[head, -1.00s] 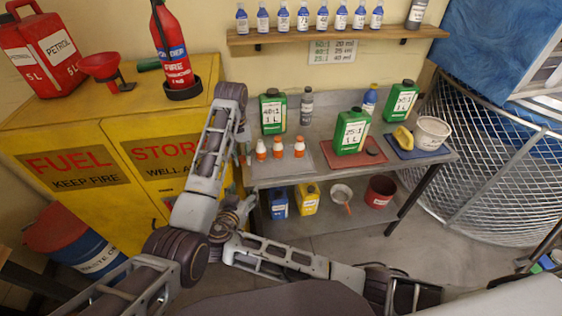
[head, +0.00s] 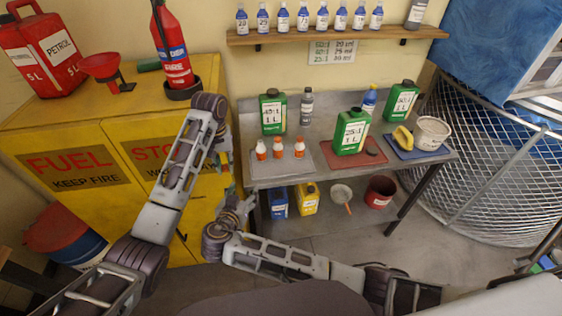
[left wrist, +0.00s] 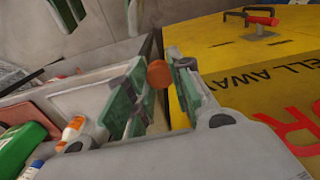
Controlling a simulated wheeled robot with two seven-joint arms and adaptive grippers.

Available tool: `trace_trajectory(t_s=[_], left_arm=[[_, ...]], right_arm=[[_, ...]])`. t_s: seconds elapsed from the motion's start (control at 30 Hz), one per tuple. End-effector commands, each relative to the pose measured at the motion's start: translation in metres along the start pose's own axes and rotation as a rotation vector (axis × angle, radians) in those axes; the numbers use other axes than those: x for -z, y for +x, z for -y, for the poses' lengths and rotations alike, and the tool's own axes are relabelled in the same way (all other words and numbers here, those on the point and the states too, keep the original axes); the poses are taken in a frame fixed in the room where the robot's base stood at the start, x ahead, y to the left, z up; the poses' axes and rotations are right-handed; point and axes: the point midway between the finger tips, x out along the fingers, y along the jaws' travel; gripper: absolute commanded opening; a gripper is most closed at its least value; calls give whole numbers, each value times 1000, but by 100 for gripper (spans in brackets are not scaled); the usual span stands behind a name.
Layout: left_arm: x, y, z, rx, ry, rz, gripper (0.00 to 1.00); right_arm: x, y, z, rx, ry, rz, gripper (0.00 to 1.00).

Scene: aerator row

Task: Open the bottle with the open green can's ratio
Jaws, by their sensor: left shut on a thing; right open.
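Three green cans stand on the bench: 40:1 (head: 273,112) at the back left, 25:1 (head: 351,133) on a red mat, and one probably 50:1 (head: 401,101) at the right. A small dark disc (head: 372,151), perhaps a cap, lies beside the 25:1 can. Three small white-and-orange bottles (head: 261,150) (head: 278,147) (head: 299,148) stand on a grey tray. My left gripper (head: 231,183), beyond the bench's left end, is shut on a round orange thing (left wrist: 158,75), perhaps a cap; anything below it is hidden. My right gripper (head: 238,208) is open, just below the left one.
A ratio chart (head: 333,52) hangs under a shelf (head: 340,34) of blue-labelled bottles. A yellow cabinet (head: 60,125) stands left, close to my left gripper. A blue mat (head: 425,151) with a white tub (head: 432,132) lies right. The bench's lower shelf holds containers and a red bucket (head: 380,192).

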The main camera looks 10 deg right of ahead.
Motion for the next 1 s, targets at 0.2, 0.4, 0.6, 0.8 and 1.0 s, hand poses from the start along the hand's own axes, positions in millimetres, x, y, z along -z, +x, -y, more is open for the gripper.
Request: trace_trajectory(t_s=[0.2,0.4,0.6,0.8,1.0], left_arm=[[-7,9,32,4,4,0,0],[-16,19,73,3,16,1,0],[-23,27,104,3,23,0,0],[-28,32,126,2,30,0,0],[-28,33,134,3,37,-5,0]], right_arm=[[0,0,0,0,0,0,61],[0,0,0,0,0,0,61],[0,0,0,0,0,0,61],[0,0,0,0,0,0,61],[0,0,0,0,0,0,61]])
